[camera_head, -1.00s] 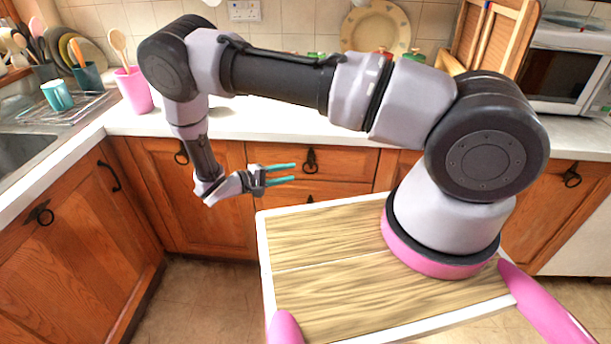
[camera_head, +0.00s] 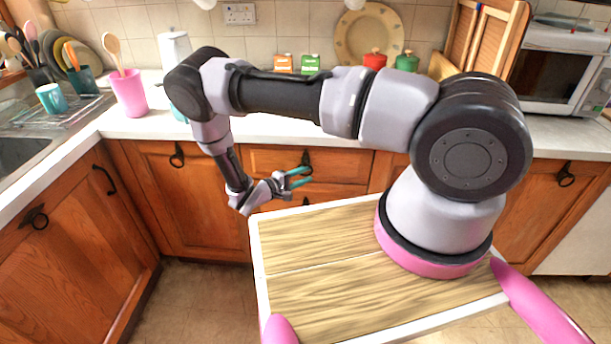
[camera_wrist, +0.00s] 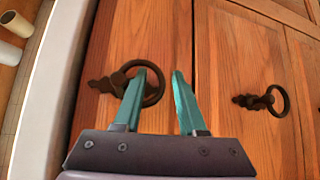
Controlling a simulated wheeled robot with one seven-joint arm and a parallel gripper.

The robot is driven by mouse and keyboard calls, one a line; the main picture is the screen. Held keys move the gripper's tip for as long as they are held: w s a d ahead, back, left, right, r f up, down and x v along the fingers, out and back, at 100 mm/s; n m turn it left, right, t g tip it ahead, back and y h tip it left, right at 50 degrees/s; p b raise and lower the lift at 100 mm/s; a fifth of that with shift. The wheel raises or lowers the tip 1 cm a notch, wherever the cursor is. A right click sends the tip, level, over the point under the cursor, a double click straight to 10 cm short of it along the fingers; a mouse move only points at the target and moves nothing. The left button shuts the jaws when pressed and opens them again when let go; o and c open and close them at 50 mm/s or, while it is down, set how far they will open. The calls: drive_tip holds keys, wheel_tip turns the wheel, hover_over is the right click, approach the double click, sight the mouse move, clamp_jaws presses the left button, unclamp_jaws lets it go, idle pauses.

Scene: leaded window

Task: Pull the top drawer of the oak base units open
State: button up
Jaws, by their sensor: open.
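The top drawer (camera_head: 262,160) of the oak base units is shut, just under the white worktop. Its dark ring handle (camera_head: 306,158) hangs at the middle of its front and also shows in the wrist view (camera_wrist: 154,92). My gripper (camera_head: 304,176) is open in front of the drawer, close to the handle. In the wrist view, my gripper (camera_wrist: 164,72) has one teal finger overlapping the ring and hiding part of it. The other finger is clear of the ring, over bare wood. Whether a finger touches or passes through the ring I cannot tell.
A lower drawer has its own ring handle (camera_wrist: 265,101). The white worktop (camera_head: 270,130) overhangs the fronts. Cupboard doors (camera_head: 185,205) flank the drawers.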

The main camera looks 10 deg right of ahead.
drive_tip(key=shift+d, duration=0.15)
clamp_jaws()
idle(1.4)
